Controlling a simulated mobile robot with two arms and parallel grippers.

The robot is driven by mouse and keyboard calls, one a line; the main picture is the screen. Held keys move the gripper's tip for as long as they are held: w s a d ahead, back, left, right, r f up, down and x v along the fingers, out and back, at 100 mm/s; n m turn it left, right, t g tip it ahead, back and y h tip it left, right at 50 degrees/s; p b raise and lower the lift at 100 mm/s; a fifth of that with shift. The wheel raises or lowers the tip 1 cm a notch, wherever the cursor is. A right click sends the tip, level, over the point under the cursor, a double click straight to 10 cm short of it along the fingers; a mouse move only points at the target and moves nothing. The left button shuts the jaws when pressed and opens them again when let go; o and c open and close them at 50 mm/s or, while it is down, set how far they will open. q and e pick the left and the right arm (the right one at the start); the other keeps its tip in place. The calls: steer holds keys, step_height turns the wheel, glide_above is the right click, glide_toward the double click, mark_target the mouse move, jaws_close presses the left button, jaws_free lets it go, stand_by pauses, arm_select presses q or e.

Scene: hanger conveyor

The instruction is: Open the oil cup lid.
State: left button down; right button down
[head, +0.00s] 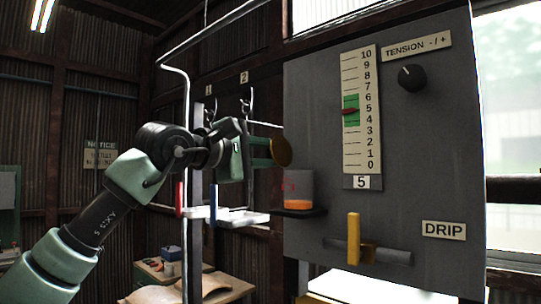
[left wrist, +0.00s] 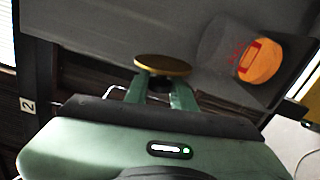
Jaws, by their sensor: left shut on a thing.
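The oil cup (head: 298,188) is a greyish clear cup with orange oil low in it, standing on a small dark ledge on the grey panel. It also shows in the left wrist view (left wrist: 258,61), tilted in the picture, with a red outline mark. Its round brass lid (head: 282,151) is above and to the left of the cup, apart from it and standing nearly on edge in the head view. My left gripper (head: 267,152) is shut on the lid. In the left wrist view the lid (left wrist: 163,64) sits at the tips of both green fingers (left wrist: 160,84). My right gripper is not in view.
The grey panel (head: 420,150) carries a tension scale (head: 361,110), a black knob (head: 412,78) and a yellow drip lever (head: 353,239) below the cup. Metal rail posts (head: 194,120) and hangers stand behind my left arm. A wooden table (head: 195,285) is lower left.

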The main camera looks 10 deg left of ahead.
arm_select(q)
steer(key=c, duration=1.2)
jaws_free()
steer(key=shift+s+a+f+b, duration=0.1)
steer(key=shift+s+a+b, duration=0.15)
steer(key=shift+s+b, duration=0.1)
steer(key=b+v, duration=0.2)
steer(key=v, duration=0.5)
steer(key=shift+b, duration=0.4)
